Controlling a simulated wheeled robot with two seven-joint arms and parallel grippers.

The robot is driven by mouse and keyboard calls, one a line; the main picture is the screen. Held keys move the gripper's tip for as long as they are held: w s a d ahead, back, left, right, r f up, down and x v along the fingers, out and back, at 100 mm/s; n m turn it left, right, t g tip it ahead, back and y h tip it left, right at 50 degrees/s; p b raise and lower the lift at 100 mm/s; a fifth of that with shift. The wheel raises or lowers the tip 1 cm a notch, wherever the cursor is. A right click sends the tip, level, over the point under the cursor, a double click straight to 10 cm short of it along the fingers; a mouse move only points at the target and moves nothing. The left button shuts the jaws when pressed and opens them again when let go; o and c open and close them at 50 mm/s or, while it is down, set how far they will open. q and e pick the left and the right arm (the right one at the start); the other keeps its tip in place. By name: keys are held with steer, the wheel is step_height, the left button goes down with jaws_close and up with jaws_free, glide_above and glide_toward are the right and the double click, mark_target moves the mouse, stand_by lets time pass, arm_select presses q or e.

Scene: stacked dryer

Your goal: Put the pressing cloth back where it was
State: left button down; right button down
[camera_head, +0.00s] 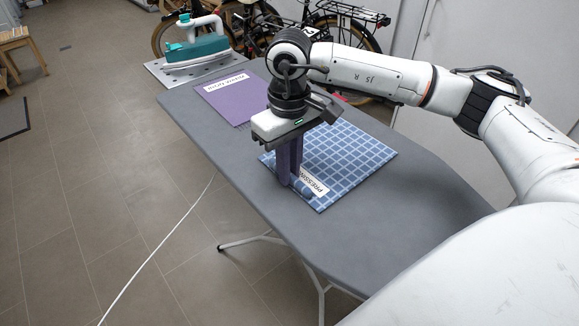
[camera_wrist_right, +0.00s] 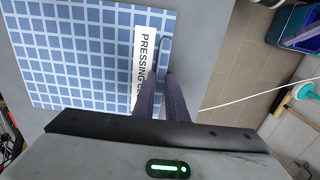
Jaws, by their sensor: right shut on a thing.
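The pressing cloth (camera_head: 350,150) is a blue, white-checked flat piece with a white label reading "PRESSING", partly covered by my fingers. It lies on the grey ironing board (camera_head: 420,205). In the right wrist view the cloth (camera_wrist_right: 70,50) fills the upper left. My right gripper (camera_head: 297,184) points down at the cloth's left edge, beside the label, and is shut on that edge. Its two fingers (camera_wrist_right: 164,75) also show in the right wrist view. The exact contact at the fingertips is partly hidden. My left gripper is not in view.
A purple mat (camera_head: 229,100) with a white label lies farther along the board. A teal and white iron (camera_head: 200,48) stands on a metal rest at the far end. Bicycles (camera_head: 330,25) stand behind. A white cord (camera_head: 150,255) runs across the floor. The board's near end is clear.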

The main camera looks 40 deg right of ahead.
steer(key=shift+f, duration=0.2)
steer(key=c, duration=1.8)
jaws_free()
steer(key=shift+r, duration=0.1)
steer(key=shift+r, duration=0.2)
step_height(320, 180, up, 12)
steer(key=shift+f, duration=0.1)
